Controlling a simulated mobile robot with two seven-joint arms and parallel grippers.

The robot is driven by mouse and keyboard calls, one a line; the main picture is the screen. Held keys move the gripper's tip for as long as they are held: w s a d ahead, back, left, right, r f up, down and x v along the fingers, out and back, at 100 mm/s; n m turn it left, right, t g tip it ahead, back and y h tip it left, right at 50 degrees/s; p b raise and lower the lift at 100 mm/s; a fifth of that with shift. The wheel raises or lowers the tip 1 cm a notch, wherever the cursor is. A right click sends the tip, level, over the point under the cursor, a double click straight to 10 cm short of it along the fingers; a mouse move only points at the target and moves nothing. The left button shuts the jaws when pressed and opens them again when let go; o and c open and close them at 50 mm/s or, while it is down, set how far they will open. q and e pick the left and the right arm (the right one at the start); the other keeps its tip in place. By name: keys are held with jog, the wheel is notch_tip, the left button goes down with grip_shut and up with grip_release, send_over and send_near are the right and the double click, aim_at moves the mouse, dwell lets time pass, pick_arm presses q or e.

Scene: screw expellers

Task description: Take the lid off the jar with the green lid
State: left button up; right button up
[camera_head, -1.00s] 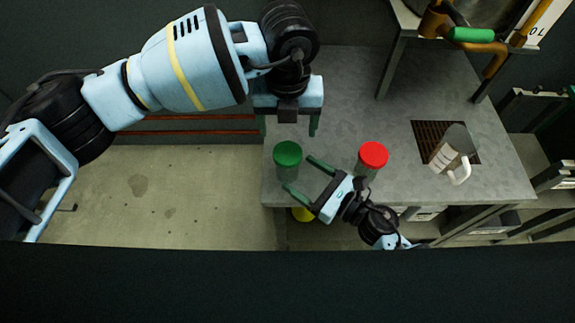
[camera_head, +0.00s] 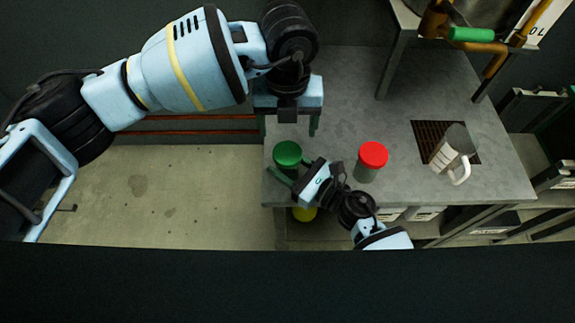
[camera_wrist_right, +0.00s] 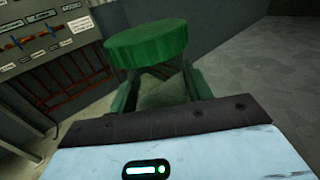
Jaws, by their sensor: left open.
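The jar with the green lid (camera_head: 287,154) stands upright near the left front corner of the grey table, its lid on. The green lid also shows large in the right wrist view (camera_wrist_right: 146,45). My right gripper (camera_head: 290,171) is at this jar, with a green finger on either side of its body below the lid. Whether the fingers press on the jar is not clear, as the lid and gripper hide the contact. My left gripper (camera_head: 290,125) is open and empty, behind the jar and above the table's left rear part.
A jar with a red lid (camera_head: 372,158) stands to the right, close to my right gripper. A machine with a green handle (camera_head: 470,34) is at the back right. The table's middle (camera_head: 370,115) is clear.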

grip_shut()
pick_arm(q)
jog(key=m, duration=2.4)
jog(key=shift+m, duration=0.4)
jog(key=m, duration=1.5)
jog(key=shift+m, duration=0.3)
jog(key=m, duration=0.4)
jog(key=shift+m, duration=0.3)
jog(key=shift+f, duration=0.1)
